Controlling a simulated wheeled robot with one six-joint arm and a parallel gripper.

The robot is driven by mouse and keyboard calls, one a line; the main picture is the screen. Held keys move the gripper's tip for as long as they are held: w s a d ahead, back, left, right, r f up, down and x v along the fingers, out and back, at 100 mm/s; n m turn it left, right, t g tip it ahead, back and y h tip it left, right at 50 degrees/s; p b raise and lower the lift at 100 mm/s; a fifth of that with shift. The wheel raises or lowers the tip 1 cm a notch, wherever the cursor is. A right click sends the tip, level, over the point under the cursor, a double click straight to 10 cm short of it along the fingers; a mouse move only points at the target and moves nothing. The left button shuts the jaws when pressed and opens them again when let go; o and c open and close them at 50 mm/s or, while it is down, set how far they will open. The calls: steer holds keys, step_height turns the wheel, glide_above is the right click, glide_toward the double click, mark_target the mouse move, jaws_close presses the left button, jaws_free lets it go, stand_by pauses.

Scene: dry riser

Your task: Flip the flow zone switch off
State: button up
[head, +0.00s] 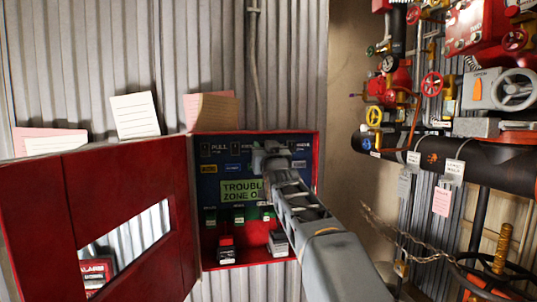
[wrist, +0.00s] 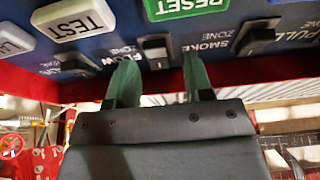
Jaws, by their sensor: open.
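The flow zone switch (wrist: 157,50) is a small black rocker on the blue panel in the wrist view, with its FLOW ZONE label (wrist: 90,67) to its left. Whether it is on or off I cannot tell. My gripper (wrist: 160,62) is open and empty, its green fingers just below the panel, one to each side of the switch. Contact is not visible. In the head view my gripper (head: 270,155) is inside the open red cabinet (head: 318,160) and covers part of the panel, which shows a lit TROUBLE ZONE display (head: 240,190).
The smoke zone switch (wrist: 262,35) is close on the right. White TEST (wrist: 75,18) and green RESET (wrist: 185,7) buttons are above. The red cabinet door (head: 120,215) stands open at left. Pipes and valves (head: 430,85) fill the right.

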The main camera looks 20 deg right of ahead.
steer(key=b+v, duration=0.3)
steer(key=v, duration=1)
steer(key=shift+s+b, duration=0.3)
steer(key=shift+b, duration=0.05)
steer(key=shift+a+f, duration=0.1)
step_height(320, 180, down, 18)
steer(key=s+g+y+p, duration=0.1)
steer(key=g+p, duration=0.1)
steer(key=g, duration=0.7)
steer(key=s+a+f+n+g+y+p, duration=0.1)
steer(key=s+a+f+g+p, duration=0.3)
steer(key=s, duration=0.4)
steer(key=s+a+f+n+g+y+p, duration=0.1)
steer(key=s+a+f+g+p, duration=0.3)
steer(key=s, duration=0.4)
steer(key=shift+a+f+g+y+p, duration=0.4)
steer(key=shift+a+f+y+p, duration=0.3)
steer(key=shift+p, duration=0.5)
steer(key=shift+w+a, duration=0.1)
steer(key=shift+c, duration=0.3)
